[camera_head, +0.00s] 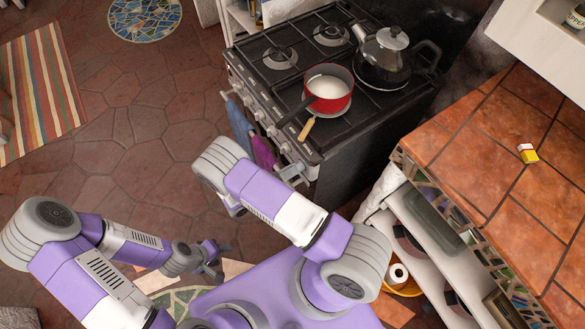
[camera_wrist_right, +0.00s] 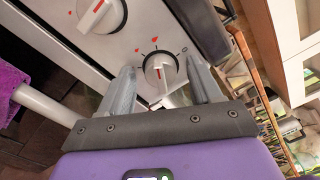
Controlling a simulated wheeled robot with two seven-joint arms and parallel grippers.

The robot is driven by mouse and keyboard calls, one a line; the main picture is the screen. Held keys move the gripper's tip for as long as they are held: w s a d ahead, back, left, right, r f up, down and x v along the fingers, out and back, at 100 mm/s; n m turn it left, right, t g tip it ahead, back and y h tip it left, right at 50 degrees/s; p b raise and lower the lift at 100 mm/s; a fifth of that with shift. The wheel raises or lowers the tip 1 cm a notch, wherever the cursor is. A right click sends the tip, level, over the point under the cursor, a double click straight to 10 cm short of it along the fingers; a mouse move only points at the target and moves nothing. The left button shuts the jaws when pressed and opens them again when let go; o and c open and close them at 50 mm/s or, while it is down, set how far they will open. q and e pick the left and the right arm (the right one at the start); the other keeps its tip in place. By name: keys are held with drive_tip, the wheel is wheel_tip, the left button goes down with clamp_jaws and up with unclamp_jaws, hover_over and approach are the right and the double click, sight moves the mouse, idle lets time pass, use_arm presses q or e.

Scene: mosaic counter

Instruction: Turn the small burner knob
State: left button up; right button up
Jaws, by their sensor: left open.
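In the right wrist view, a white round burner knob (camera_wrist_right: 160,72) with a raised grip bar and a red mark sits on the pale stove panel. Printed flame marks and a zero surround it. My right gripper (camera_wrist_right: 162,80) is open, one finger on each side of this knob, with visible gaps. Whether either finger touches it cannot be told. In the head view, my right arm hides the right gripper. My left gripper (camera_head: 213,264) is open and empty, low over the floor, away from the stove (camera_head: 345,150).
Another knob (camera_wrist_right: 100,14) is at the upper left of the wrist view. A purple towel (camera_wrist_right: 12,92) hangs on the oven rail. A red pot of milk (camera_head: 329,90) and a kettle (camera_head: 385,48) stand on the stove. A tiled counter (camera_head: 490,150) is at right.

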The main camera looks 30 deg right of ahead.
drive_tip(key=a, duration=0.7)
drive_tip(key=shift+s+a, duration=0.25)
drive_tip(key=shift+s, duration=0.05)
clamp_jaws()
idle(1.6)
